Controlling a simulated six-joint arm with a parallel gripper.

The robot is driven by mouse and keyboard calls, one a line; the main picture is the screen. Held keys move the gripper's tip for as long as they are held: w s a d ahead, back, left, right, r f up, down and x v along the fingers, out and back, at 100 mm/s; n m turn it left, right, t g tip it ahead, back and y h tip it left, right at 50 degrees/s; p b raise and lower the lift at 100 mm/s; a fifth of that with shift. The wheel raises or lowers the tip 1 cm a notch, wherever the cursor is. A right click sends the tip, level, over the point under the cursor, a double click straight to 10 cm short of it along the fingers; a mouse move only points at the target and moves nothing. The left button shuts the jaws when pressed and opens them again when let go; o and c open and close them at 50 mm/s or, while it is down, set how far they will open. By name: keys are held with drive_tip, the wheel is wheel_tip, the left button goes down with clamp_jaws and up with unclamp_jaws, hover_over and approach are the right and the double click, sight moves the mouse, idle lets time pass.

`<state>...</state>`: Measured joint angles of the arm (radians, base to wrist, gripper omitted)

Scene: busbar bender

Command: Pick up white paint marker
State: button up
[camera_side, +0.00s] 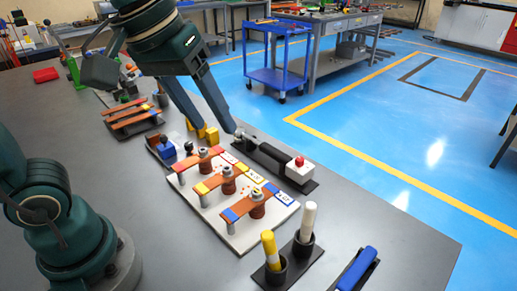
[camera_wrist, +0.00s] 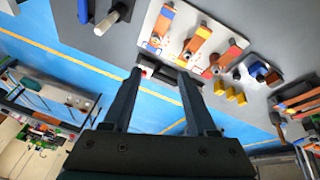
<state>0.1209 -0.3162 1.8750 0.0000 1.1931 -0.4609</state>
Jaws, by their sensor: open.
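The white paint marker (camera_side: 308,220) stands upright in a dark cup near the front right of the grey bench. In the wrist view the white marker (camera_wrist: 109,21) shows at the upper left. A yellow marker (camera_side: 269,248) stands in a similar cup beside it, to the left in the side view. My gripper (camera_side: 228,122) is open and empty, beyond the busbar board and well away from the white marker. Its two spread fingers (camera_wrist: 160,75) show in the wrist view with nothing between them.
A white board (camera_side: 240,238) with several orange-brown busbars on posts lies left of the markers. A black device with a red button (camera_side: 299,161) is behind it. A blue-handled tool (camera_side: 357,268) lies right of the cups. Yellow blocks (camera_side: 211,134) stand near my gripper.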

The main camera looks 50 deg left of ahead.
drive_tip(key=w+d+g, duration=0.2)
drive_tip(key=w+d, duration=0.3)
drive_tip(key=g, duration=0.2)
approach(309, 218)
drive_tip(key=shift+m+y, duration=0.3)
drive_tip(key=shift+m, duration=0.1)
drive_tip(key=f, duration=0.3)
drive_tip(key=w+f, duration=0.1)
drive_tip(key=f, duration=0.2)
drive_tip(key=shift+w+a, duration=0.1)
drive_tip(key=shift+w, duration=0.05)
drive_tip(key=shift+f, duration=2.6)
drive_tip(key=shift+c, duration=0.3)
clamp_jaws()
